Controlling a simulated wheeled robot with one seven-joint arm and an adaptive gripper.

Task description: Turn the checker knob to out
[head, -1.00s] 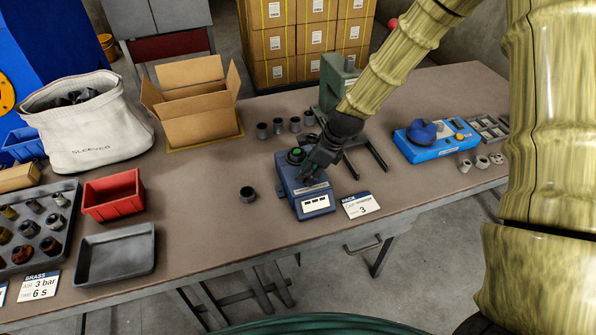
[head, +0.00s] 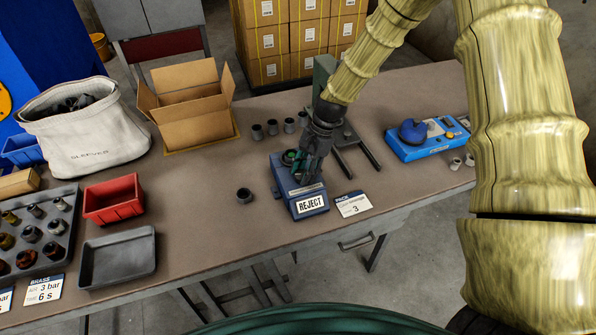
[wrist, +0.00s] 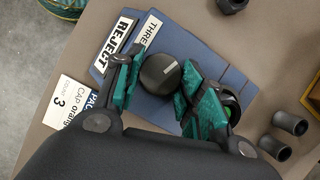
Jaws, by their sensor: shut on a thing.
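The checker (head: 282,180) is a blue box on the table with a display (head: 310,203) that reads REJECT. In the wrist view the checker (wrist: 198,48) shows a black round knob (wrist: 157,73) with a short white line, beside a label starting "THRE". My gripper (head: 308,172) points down over the checker. In the wrist view its teal-padded fingers (wrist: 158,88) are shut on the knob, one on each side. No "out" mark can be read; the fingers cover part of the top. A green-ringed round part (head: 290,157) sits at the checker's far end.
A PACK card (head: 353,204) lies to the right. A two-pronged stand (head: 350,135) is close behind my gripper. A blue device (head: 430,140) sits farther right.

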